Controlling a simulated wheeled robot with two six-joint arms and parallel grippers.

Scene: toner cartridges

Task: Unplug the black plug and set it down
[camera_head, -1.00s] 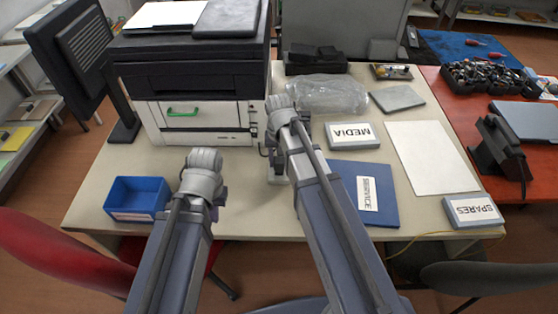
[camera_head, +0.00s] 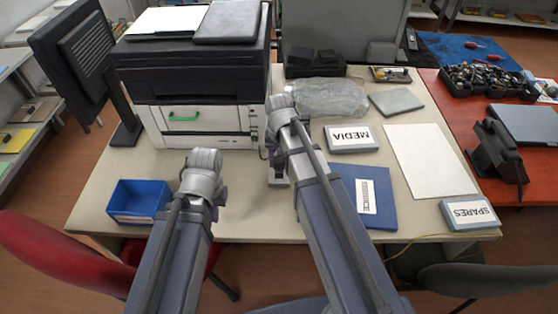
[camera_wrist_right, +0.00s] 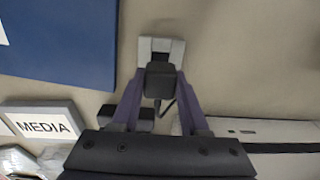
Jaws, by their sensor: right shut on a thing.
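In the right wrist view, the black plug (camera_wrist_right: 160,80) sits between the purple fingers of my right gripper (camera_wrist_right: 159,92), which is shut on it. A dark cable runs down from the plug. The plug overlaps the lower edge of a pale grey socket block (camera_wrist_right: 162,47); I cannot tell whether it is seated there. In the head view, the socket block (camera_head: 278,178) stands on the table beside the printer, partly hidden by my right arm. My left gripper (camera_head: 220,194) is above the table right of the blue bin; its fingers are mostly hidden.
The printer (camera_head: 195,95) stands behind my arms. A blue bin (camera_head: 138,202) is at the left front. A blue service folder (camera_head: 382,212), a MEDIA box (camera_head: 351,148) and a white sheet (camera_head: 430,160) lie to the right. Table between bin and socket block is clear.

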